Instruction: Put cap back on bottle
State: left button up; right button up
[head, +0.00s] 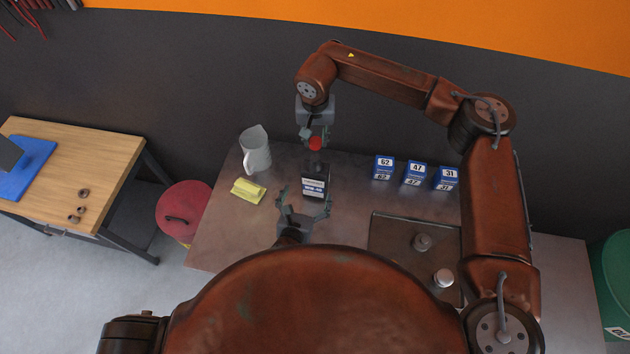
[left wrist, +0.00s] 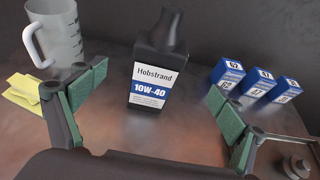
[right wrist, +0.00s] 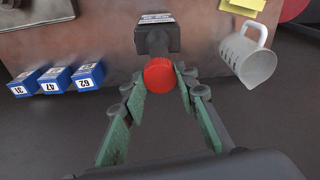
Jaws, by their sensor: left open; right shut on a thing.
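A black oil bottle (head: 315,181) with a white and blue 10W-40 label stands upright on the metal bench. It also shows in the left wrist view (left wrist: 157,60) and the right wrist view (right wrist: 157,38). My right gripper (head: 313,137) is shut on the red cap (head: 315,143) and holds it at the bottle's top end. The cap shows between the fingertips in the right wrist view (right wrist: 159,75). I cannot tell whether the cap touches the neck. My left gripper (head: 303,208) is open and empty, in front of the bottle, with its fingers spread toward either side.
A clear jug (head: 255,150) and yellow cloth (head: 248,190) are left of the bottle. Several blue numbered boxes (head: 415,174) stand to the right. A metal tray (head: 390,250) holding small metal parts lies front right. A red bin (head: 184,208) stands left of the bench.

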pick_arm(q)
jog(key=x, duration=1.2)
jog(key=c, duration=1.8)
jog(key=shift+o, duration=0.2)
pick_arm(e)
send_over(315, 157)
jog(key=shift+s+f, duration=0.15)
jog(key=shift+f, duration=1.1)
jog(key=shift+s+f, duration=0.1)
jog(key=shift+f, duration=1.15)
